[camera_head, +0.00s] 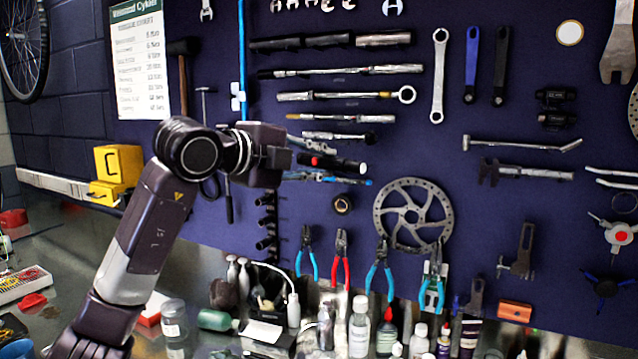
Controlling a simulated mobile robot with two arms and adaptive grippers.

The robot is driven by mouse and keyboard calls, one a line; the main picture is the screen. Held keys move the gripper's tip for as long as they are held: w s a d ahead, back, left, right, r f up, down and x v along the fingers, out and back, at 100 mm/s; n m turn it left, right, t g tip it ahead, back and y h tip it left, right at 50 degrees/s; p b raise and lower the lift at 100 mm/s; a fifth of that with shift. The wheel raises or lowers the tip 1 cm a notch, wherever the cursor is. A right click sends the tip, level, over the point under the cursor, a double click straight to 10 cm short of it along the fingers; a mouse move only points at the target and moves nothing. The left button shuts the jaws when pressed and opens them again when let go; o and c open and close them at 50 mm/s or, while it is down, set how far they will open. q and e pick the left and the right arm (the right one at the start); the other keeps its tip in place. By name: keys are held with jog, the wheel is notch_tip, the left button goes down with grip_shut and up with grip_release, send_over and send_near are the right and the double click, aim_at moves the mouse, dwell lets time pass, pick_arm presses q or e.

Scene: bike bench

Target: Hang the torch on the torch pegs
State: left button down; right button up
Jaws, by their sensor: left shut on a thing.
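My left gripper (303,163) comes in from the lower left and is shut on the torch's left end, which the fingers partly hide. Whether the torch touches the board or any pegs cannot be told. The torch pegs cannot be made out. My right gripper is not in view.
The pegboard (520,230) carries tools closely around the torch, including a torque wrench (340,96) above, a brake disc (413,215) below right and several pliers (341,258) below. Bottles (359,325) crowd the bench beneath.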

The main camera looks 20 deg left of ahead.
pick_arm(q)
jog(key=shift+w+p, duration=0.35)
jog(key=shift+w, duration=0.25)
jog(key=shift+w+d+f+p, duration=0.1)
jog(key=shift+w+d+p, duration=0.15)
jog(key=shift+w+p, duration=0.65)
jog(key=shift+w+d+f+p, duration=0.1)
jog(key=shift+w+d+p, duration=0.25)
jog(key=shift+w, duration=1)
jog(key=w, duration=0.1)
jog(key=w+p, duration=0.2)
jog(key=shift+w+d+f, duration=0.2)
jog(key=shift+w+f, duration=0.05)
jog(key=shift+w, duration=0.05)
jog(key=shift+f, duration=0.15)
jog(key=c, duration=2.1)
grip_release()
jog(key=o, duration=0.4)
jog(key=shift+w+d, duration=0.1)
jog(key=shift+w, duration=0.15)
jog(key=shift+o, duration=0.2)
